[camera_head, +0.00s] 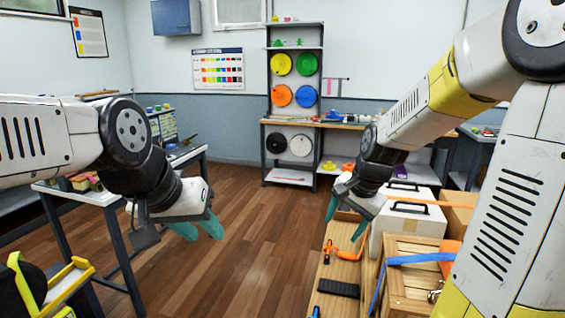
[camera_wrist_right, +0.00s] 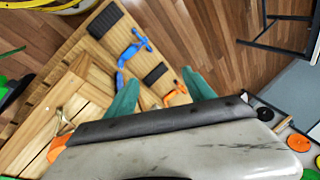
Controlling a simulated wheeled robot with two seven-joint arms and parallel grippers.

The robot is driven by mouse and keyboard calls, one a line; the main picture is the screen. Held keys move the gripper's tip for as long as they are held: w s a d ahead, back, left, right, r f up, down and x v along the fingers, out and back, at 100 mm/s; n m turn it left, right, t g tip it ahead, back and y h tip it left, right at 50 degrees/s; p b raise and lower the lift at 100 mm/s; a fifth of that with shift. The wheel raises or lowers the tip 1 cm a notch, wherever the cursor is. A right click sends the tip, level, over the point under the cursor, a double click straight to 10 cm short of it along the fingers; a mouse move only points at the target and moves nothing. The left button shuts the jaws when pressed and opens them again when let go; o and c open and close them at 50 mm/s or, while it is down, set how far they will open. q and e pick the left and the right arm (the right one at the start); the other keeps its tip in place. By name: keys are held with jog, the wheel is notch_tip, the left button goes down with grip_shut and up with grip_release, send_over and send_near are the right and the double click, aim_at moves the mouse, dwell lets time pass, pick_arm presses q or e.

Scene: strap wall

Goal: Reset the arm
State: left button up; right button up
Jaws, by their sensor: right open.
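My left arm comes in from the left in the head view, and its gripper (camera_head: 202,228) hangs over the open floor with its teal fingers apart and nothing between them.
On the pallet lie an orange clamp (camera_head: 350,248), a black pad (camera_head: 338,288) and a blue clamp (camera_wrist_right: 133,47). A white case (camera_head: 405,219) and a wooden crate (camera_head: 410,280) with a blue strap (camera_head: 420,258) stand beside my right arm. The middle floor (camera_head: 260,250) is clear.

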jog(key=s+r+n+t, duration=0.1)
jog(key=s+r+n, duration=0.3)
jog(key=s, duration=0.4)
jog(key=s+a+r+n+t, duration=0.1)
jog(key=s+r+n, duration=0.3)
jog(key=s, duration=0.4)
jog(key=shift+s+r+n, duration=0.15)
jog(key=shift+r+n, duration=0.25)
jog(key=shift+r, duration=0.4)
